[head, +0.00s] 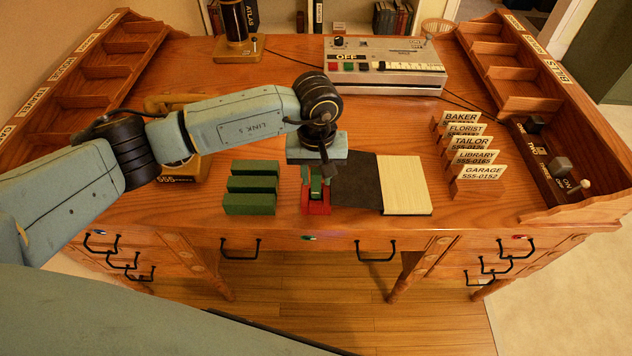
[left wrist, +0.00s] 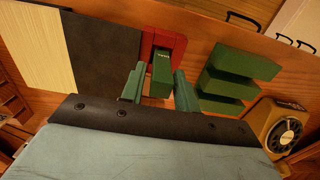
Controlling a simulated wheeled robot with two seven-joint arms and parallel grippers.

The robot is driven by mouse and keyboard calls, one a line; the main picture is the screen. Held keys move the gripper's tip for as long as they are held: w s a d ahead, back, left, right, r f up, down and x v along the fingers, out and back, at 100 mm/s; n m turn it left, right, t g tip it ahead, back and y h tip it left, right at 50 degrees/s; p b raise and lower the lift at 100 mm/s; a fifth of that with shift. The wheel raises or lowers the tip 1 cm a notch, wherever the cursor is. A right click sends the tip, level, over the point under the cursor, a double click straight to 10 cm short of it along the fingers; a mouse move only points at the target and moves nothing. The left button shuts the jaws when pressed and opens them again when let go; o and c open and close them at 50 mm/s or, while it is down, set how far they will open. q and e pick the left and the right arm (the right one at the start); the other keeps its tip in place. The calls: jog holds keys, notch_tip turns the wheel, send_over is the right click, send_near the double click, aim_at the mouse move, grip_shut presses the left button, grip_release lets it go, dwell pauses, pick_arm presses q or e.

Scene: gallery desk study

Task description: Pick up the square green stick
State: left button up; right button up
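A square green stick (left wrist: 161,76) with small lettering on its end stands in a red U-shaped holder (left wrist: 164,48), seen in the left wrist view. The red holder also shows in the head view (head: 316,208), near the desk's front edge. My left gripper (left wrist: 158,82) points down over it, its fingers open, one on each side of the stick. A gap shows at the left finger; whether the right finger touches cannot be told. In the head view the left gripper (head: 318,182) mostly hides the stick. My right gripper is not in view.
Several green blocks (head: 250,204) lie left of the holder. A notebook with a dark cover (head: 358,182) and cream page (head: 404,186) lies close on its right. A phone (head: 180,170), a grey machine (head: 385,65) and name cards (head: 476,174) stand farther off.

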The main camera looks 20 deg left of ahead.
aim_at(316, 184)
pick_arm(q)
notch_tip(316, 184, down, 4)
jog(key=shift+a+r, duration=0.1)
jog(key=shift+r, duration=0.15)
jog(key=c, duration=0.6)
jog(key=shift+o, duration=0.2)
